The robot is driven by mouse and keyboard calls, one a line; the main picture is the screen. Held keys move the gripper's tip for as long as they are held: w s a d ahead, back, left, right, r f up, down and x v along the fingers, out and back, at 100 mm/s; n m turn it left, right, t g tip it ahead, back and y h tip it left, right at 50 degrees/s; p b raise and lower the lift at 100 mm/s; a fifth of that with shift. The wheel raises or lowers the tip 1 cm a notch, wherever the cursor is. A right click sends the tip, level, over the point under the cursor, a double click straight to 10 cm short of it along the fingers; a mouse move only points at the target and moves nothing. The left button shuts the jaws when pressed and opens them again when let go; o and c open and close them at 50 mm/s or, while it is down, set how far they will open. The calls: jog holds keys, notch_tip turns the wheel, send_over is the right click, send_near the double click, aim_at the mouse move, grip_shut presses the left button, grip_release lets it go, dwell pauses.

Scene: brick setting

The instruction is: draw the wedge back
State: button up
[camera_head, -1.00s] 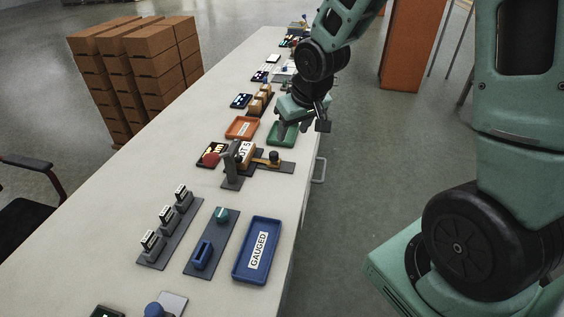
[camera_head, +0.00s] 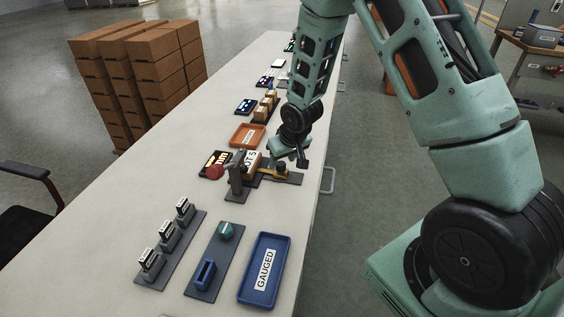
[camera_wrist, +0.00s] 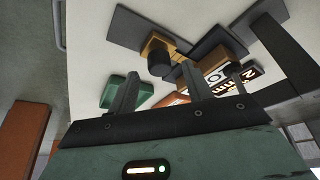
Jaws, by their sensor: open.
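The wedge (camera_head: 268,174) is a flat yellow-orange piece with a dark upright knob, lying on a dark base plate (camera_head: 293,180) beside a label block (camera_head: 251,160). In the wrist view the wedge (camera_wrist: 152,45) shows beyond the fingers, with its black knob (camera_wrist: 160,64) roughly between their lines. My gripper (camera_head: 292,160) is open and empty, just above and beside the knob. In the wrist view its two fingers (camera_wrist: 158,80) stand apart. Contact with the knob is not visible.
A grey post (camera_head: 236,180) with a red knob (camera_head: 215,172) stands left of the wedge. A black display (camera_head: 212,158) lies behind. Three labelled pieces (camera_head: 168,236) stand on a grey strip.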

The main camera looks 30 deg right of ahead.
jog(key=shift+x, duration=0.85)
grip_shut()
jog(key=shift+s+d, duration=1.4)
jog(key=shift+d, duration=0.05)
grip_release()
jog(key=shift+r, duration=0.1)
jog(key=p+v, duration=0.3)
jog(key=v, duration=1.4)
jog(key=shift+s, duration=0.2)
